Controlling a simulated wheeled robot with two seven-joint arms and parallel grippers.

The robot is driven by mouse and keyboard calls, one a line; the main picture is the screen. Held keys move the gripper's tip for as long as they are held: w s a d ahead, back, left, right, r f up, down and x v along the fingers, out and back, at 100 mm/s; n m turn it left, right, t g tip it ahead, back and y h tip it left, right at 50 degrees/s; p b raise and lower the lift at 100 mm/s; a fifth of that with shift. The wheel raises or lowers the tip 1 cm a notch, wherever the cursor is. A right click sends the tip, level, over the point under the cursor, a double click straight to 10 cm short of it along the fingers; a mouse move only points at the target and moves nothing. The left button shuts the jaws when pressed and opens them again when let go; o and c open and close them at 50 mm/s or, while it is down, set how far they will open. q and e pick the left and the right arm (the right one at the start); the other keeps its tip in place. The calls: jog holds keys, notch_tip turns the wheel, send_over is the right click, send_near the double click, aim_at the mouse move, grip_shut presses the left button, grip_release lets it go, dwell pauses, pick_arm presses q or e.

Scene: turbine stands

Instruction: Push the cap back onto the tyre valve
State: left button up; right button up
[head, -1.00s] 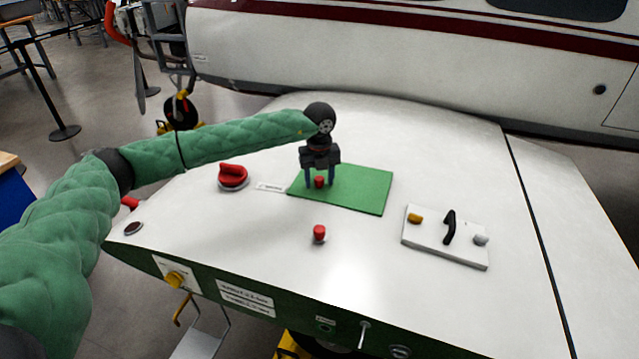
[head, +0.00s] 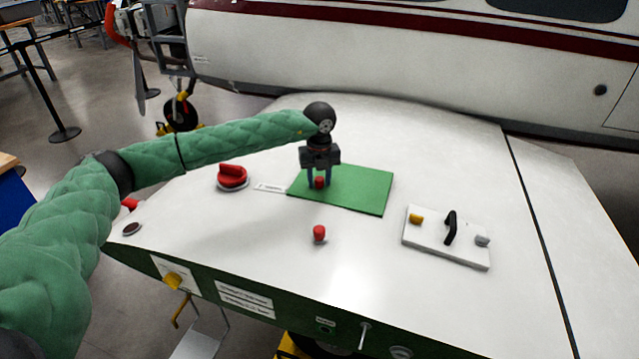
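A small red cap (head: 319,183) is on the left part of the green mat (head: 362,190). My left gripper (head: 319,184) points down over the mat, with one finger on each side of this cap. The fingers look closed against it, and they partly hide it. A second red cap-like piece (head: 319,233) stands on the white surface in front of the mat, apart from the gripper. A thin metal stem (head: 363,335) sticks out of the green front edge; I cannot tell if it is the tyre valve. My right gripper is not in view.
A red rotary knob (head: 232,176) stands left of the mat by a small white label (head: 270,187). A white plate (head: 445,250) with yellow, black and grey fittings lies at the right. The white surface (head: 250,225) between them is largely clear.

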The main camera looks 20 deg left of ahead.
aim_at(319, 179)
pick_arm(q)
grip_shut()
jog(key=shift+r, duration=0.1)
jog(key=shift+r+p, duration=0.9)
jog(key=shift+r, duration=3.05)
